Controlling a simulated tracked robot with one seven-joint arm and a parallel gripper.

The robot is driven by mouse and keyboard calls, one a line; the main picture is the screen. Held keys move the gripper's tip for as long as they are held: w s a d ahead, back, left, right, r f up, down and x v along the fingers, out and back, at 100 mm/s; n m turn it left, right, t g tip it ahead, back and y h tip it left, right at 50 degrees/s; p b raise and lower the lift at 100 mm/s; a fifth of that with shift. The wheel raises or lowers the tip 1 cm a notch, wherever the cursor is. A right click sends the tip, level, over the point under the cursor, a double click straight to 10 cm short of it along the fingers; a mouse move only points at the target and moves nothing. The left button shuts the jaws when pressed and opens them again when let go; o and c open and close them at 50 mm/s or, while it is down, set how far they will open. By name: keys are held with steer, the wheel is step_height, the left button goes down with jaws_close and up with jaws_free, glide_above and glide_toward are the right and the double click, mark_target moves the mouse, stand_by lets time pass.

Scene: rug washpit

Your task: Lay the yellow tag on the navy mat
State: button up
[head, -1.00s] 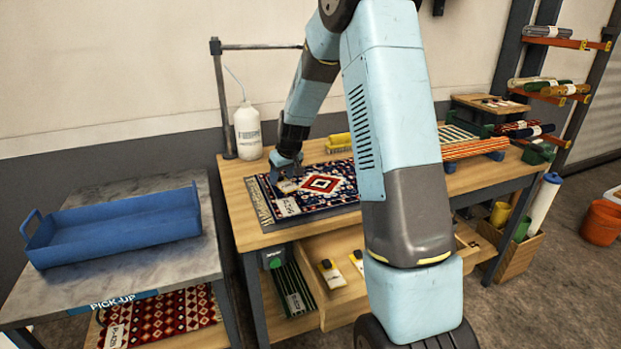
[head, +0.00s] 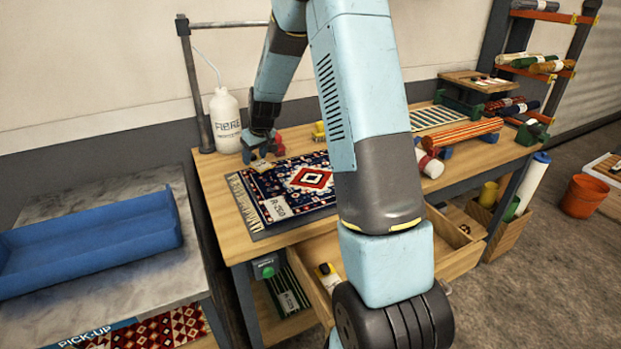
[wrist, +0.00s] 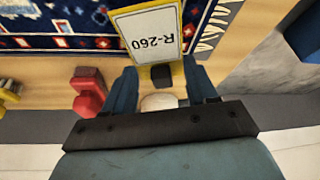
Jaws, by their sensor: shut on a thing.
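The yellow tag (wrist: 150,35) has a white face reading R-260 and a black block at its near end. My gripper (wrist: 160,88) is shut on that block end. In the head view my gripper (head: 262,146) and the tag (head: 262,165) are at the back left part of the navy mat (head: 276,190), a patterned navy, red and white rug on the wooden bench. In the wrist view the tag overlaps the mat (wrist: 60,28) and its fringed edge. I cannot tell whether it touches. My arm hides the mat's right part.
A white label (head: 277,208) lies on the mat's front left. A red object (wrist: 88,92) stands close beside my gripper. A white bottle (head: 225,120) is behind left. The drawer (head: 310,262) below is open, with another yellow tag (head: 327,276) inside. A blue tray (head: 90,240) is left.

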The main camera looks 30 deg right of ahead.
steer(key=s+d+r+m, duration=0.1)
steer(key=s+d+r, duration=0.2)
steer(key=s, duration=0.6)
steer(key=s+d+r+m+h, duration=0.1)
steer(key=s+d+r, duration=0.25)
steer(key=s, duration=0.55)
steer(key=s+d+r+m, duration=0.1)
steer(key=s+d+r, duration=0.25)
steer(key=s, duration=0.55)
glide_above(325, 181)
steer(key=s, duration=0.1)
steer(key=f, duration=1)
steer(key=shift+s+a, duration=0.15)
steer(key=shift+s, duration=0.05)
steer(key=shift+w+f, duration=0.2)
steer(key=shift+f, duration=1.7)
steer(key=shift+f, duration=0.15)
